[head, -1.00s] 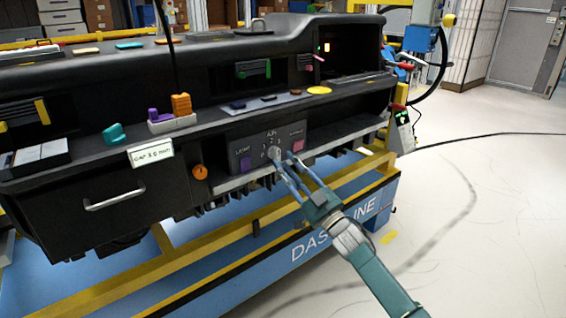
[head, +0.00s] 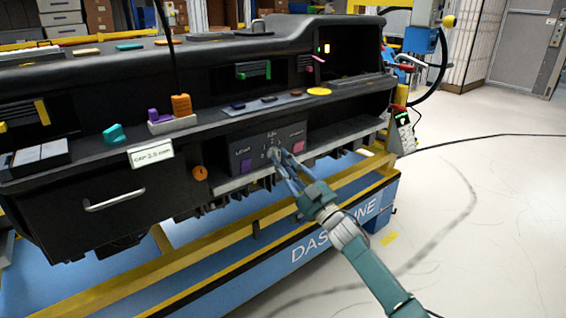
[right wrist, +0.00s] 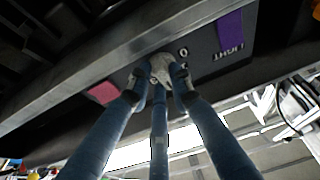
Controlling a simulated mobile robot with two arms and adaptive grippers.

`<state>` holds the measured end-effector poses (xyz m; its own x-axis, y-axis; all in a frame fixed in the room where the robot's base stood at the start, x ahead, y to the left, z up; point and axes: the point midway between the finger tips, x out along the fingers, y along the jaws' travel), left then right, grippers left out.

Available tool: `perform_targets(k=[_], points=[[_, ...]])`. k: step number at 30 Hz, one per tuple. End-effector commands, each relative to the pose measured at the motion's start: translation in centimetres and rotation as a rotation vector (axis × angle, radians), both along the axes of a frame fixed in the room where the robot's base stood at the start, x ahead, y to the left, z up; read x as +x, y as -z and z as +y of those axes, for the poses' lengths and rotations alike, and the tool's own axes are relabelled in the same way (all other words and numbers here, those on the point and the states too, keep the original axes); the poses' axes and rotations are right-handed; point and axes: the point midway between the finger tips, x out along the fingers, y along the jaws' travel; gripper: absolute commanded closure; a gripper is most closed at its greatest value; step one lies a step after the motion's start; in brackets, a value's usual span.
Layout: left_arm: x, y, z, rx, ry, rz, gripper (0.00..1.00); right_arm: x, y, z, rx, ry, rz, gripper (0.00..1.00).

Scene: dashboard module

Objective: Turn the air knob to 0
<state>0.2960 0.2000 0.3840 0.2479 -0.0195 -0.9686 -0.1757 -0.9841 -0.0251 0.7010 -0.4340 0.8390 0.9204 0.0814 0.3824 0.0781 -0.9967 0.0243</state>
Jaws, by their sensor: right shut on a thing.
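The air knob (head: 274,156) is a small grey knob on the dark control panel (head: 262,143), between the purple light button (head: 246,164) and the pink button (head: 299,147). In the right wrist view the knob (right wrist: 161,66) sits between the fingers, with a 0 mark showing beside it; the other marks are partly hidden. My right gripper (head: 279,159) is shut on the knob, and its fingers (right wrist: 158,84) touch its sides. I cannot tell where the knob points. My left gripper is not in view.
A drawer with a silver handle (head: 115,199) and an orange knob (head: 200,173) are to the left. A blue and yellow stand (head: 290,245) is below. The floor at right (head: 480,220) is clear.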

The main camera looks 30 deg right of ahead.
Motion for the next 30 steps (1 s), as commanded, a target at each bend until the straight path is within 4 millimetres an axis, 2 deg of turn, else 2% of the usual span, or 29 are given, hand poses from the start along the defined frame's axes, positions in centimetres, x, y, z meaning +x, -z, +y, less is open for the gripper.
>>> perform_targets(k=[8,22,30], points=[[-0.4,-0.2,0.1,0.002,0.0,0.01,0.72,0.0,0.0,-0.2,-0.149,0.0,-0.01,1.0],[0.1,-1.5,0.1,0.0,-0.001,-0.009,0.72,0.0,-0.5,-0.6,-0.583,0.0,-0.045,1.0],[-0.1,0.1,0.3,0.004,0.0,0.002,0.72,0.0,-0.9,-0.7,-0.839,0.0,-0.064,1.0]])
